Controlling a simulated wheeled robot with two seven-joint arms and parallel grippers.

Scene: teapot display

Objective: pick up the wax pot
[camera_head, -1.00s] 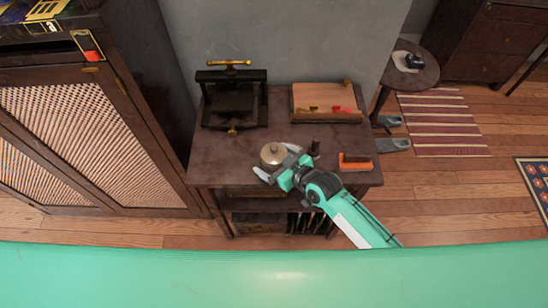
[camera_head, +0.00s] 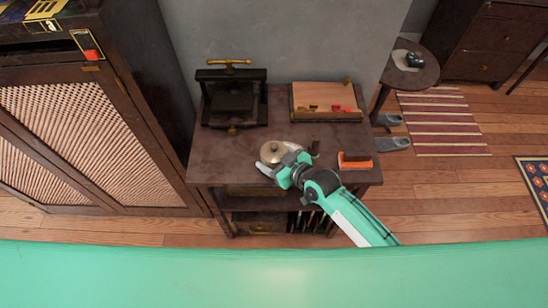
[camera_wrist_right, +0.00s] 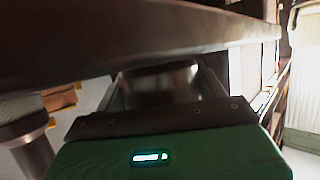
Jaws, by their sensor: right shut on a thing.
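I cannot tell whether the pot touches the tabletop. My left gripper is not in view.
A black press (camera_head: 233,102) with a brass handle stands at the back left of the table. A wooden box (camera_head: 325,98) with small red and yellow items is at the back right. An orange-and-dark block (camera_head: 355,161) lies right of my gripper. A tall cabinet (camera_head: 85,120) stands left.

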